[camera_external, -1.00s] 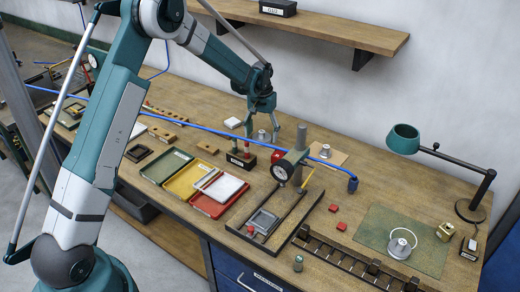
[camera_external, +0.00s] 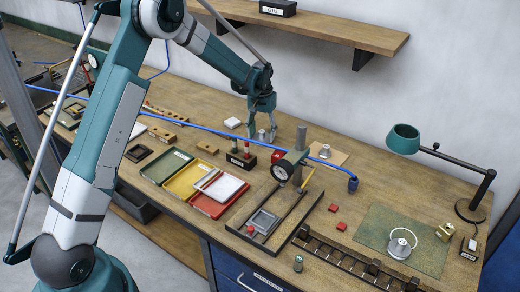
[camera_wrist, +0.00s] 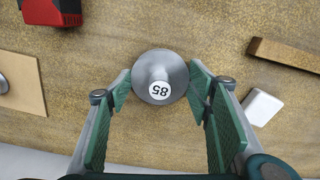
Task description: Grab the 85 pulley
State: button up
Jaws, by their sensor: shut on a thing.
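The 85 pulley (camera_wrist: 160,68) is a grey round metal piece with a white label reading 85, in the middle of the wrist view. My gripper (camera_wrist: 160,88) has its green-padded fingers shut on the pulley, one on each side of it. In the external view my gripper (camera_external: 262,128) is low at the back of the bench, and the pulley (camera_external: 262,136) shows between the fingertips. It appears to be at the bench surface; I cannot tell any gap beneath it.
A black block with red and green handles (camera_external: 241,158) and a drill stand with a dial (camera_external: 281,172) stand close in front. A white block (camera_wrist: 262,107) and a wooden bar (camera_wrist: 284,54) lie nearby. Another silver round piece (camera_external: 325,151) sits on a tan board. A blue hose crosses the bench.

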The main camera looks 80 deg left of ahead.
aim_at(262, 132)
jog(key=shift+r, duration=5)
